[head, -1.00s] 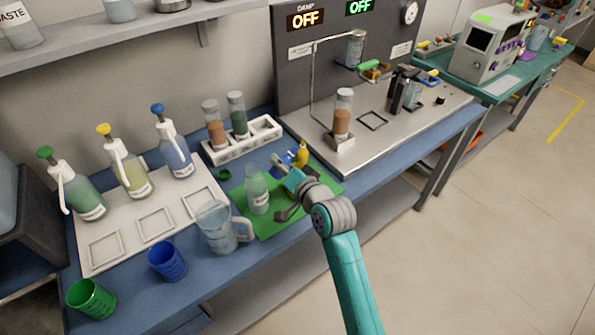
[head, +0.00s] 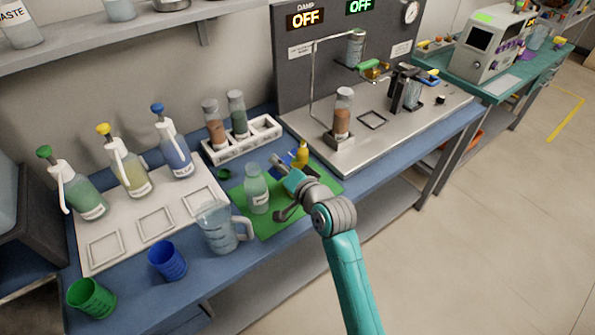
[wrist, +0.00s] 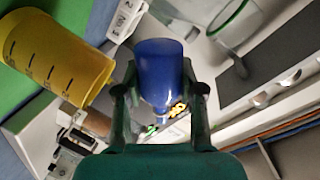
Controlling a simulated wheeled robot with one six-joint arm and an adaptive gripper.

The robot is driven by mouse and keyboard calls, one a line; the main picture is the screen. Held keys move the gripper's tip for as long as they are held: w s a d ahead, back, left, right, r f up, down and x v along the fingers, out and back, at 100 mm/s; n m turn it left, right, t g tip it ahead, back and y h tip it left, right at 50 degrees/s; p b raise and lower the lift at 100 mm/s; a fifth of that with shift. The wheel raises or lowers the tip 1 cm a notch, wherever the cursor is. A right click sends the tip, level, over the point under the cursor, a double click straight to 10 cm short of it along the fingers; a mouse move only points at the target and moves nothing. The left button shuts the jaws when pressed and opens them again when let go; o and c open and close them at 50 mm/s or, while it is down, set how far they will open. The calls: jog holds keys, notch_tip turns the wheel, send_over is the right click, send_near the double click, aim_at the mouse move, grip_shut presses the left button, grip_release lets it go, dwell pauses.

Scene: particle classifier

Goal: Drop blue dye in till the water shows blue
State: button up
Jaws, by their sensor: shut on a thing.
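My gripper (wrist: 160,90) is shut on a blue dye bottle (wrist: 160,62), which sits between its two fingers in the wrist view. In the head view my gripper (head: 284,184) is over the green mat (head: 265,228), and its own links hide most of the blue bottle. A clear jar (head: 256,192) with pale greenish liquid stands upright on the mat, just left of my gripper. I see no blue in its liquid.
A glass pitcher (head: 220,228) stands left of the mat, with blue (head: 167,260) and green (head: 92,298) cups further left. A white rack (head: 240,143) with vials is behind. Pump bottles (head: 130,170) stand on a white tray. A metal bench (head: 400,130) is at right.

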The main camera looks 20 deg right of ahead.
jog(key=shift+a+r+m+p, duration=0.2)
jog(key=shift+r+m+p, duration=0.1)
jog(key=shift+m+p, duration=0.45)
dwell(2.1)
jog(key=shift+s+a+r+m+g+y+p, duration=0.1)
jog(key=shift+r+m+g+y+p, duration=0.35)
jog(key=shift+r+m, duration=0.55)
dwell(1.6)
jog(key=shift+r+m+p, duration=0.35)
jog(key=shift+r+m, duration=0.2)
dwell(2.0)
